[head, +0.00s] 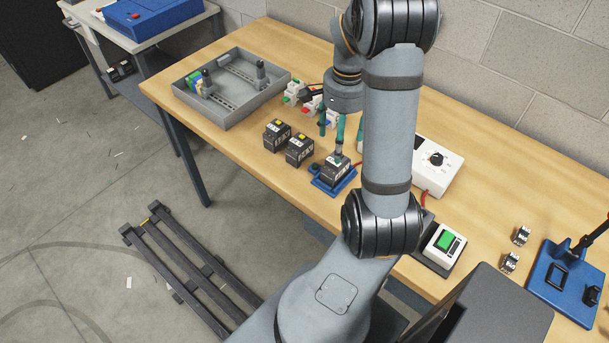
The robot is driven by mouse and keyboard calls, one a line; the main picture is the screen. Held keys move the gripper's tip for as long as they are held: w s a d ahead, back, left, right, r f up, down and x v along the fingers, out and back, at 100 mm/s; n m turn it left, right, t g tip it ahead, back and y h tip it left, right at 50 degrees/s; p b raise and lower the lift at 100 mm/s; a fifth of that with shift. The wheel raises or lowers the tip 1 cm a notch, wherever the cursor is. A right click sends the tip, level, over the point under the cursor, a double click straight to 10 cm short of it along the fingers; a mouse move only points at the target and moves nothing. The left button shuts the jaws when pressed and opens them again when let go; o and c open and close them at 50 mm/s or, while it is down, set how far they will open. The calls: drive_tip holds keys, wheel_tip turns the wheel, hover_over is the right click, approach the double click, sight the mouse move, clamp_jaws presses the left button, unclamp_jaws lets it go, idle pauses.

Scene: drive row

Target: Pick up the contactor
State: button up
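I cannot tell for sure which part is the contactor. Two black box-shaped devices with yellow tops, one at the left (277,136) and one beside it (299,151), stand upright on the wooden table. A similar dark device (336,173) sits on a small blue fixture (325,188). My gripper (340,128) points down above and just behind this device, with teal parts at its end. A slim teal and grey part reaches down close to the device's top. My arm hides part of the gripper, and its opening and any contact are unclear.
A grey tray (226,119) with rails and small parts lies at the back left. Small coloured parts (293,93) stand right of it.

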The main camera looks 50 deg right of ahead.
sight(339, 165)
wheel_tip(339, 165, down, 5)
drive_tip(key=shift+d+r, duration=0.1)
drive_tip(key=shift+r, duration=0.1)
drive_tip(key=f, duration=0.1)
drive_tip(key=f+p, duration=0.1)
drive_tip(key=f, duration=0.2)
drive_tip(key=shift+s+f, duration=0.3)
drive_tip(key=shift+w+f+p, duration=0.1)
drive_tip(key=shift+f+p, duration=0.2)
drive_tip(key=shift+f, duration=0.2)
drive_tip(key=shift+c, duration=0.3)
drive_tip(key=c, duration=1.5)
drive_tip(key=shift+r, duration=0.1)
